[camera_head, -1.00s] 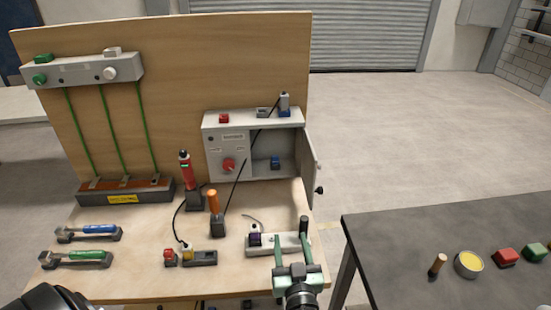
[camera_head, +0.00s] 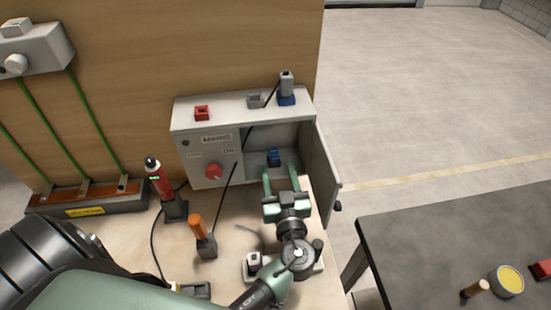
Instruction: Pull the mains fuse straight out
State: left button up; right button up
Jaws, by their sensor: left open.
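The mains box (camera_head: 190,143) stands against the wooden board with its right compartment open. A small blue fuse (camera_head: 274,157) sits inside that compartment, low against its back. My left gripper (camera_head: 281,171) is open, its two green fingers pointing at the compartment, with the fuse just beyond and between the fingertips. I see no contact with the fuse. The fuse's lower part and its seat are hard to make out. My right gripper is not in view.
The box's door (camera_head: 326,172) hangs open close to the right of my gripper. A black cable runs down across the box front. A red-and-black tester (camera_head: 160,182) and an orange-handled tool (camera_head: 198,228) stand at left. A dark table (camera_head: 420,240) is at right.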

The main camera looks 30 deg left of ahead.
aim_at(275, 155)
pick_arm(q)
jog(key=shift+w+a+r, duration=0.1)
jog(key=shift+w+a, duration=0.15)
jog(key=shift+w, duration=0.05)
jog(key=shift+w+a+r+p, duration=0.2)
jog(key=shift+w+a+p, duration=0.25)
jog(key=shift+w+p, duration=0.2)
jog(key=shift+w+a+r+p, duration=0.2)
jog(key=shift+w+a+p, duration=0.3)
jog(key=shift+p, duration=0.1)
jog(key=x, duration=0.1)
jog(key=p+x, duration=0.1)
jog(key=x, duration=0.1)
jog(key=shift+w+f, duration=0.15)
jog(key=shift+f, duration=0.1)
jog(key=shift+w+a+f, duration=0.1)
jog(key=shift+w+a, duration=0.05)
jog(key=shift+a, duration=0.05)
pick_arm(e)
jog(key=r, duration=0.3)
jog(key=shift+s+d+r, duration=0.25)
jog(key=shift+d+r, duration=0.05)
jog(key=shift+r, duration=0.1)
pick_arm(q)
jog(key=c, duration=0.8)
grip_shut()
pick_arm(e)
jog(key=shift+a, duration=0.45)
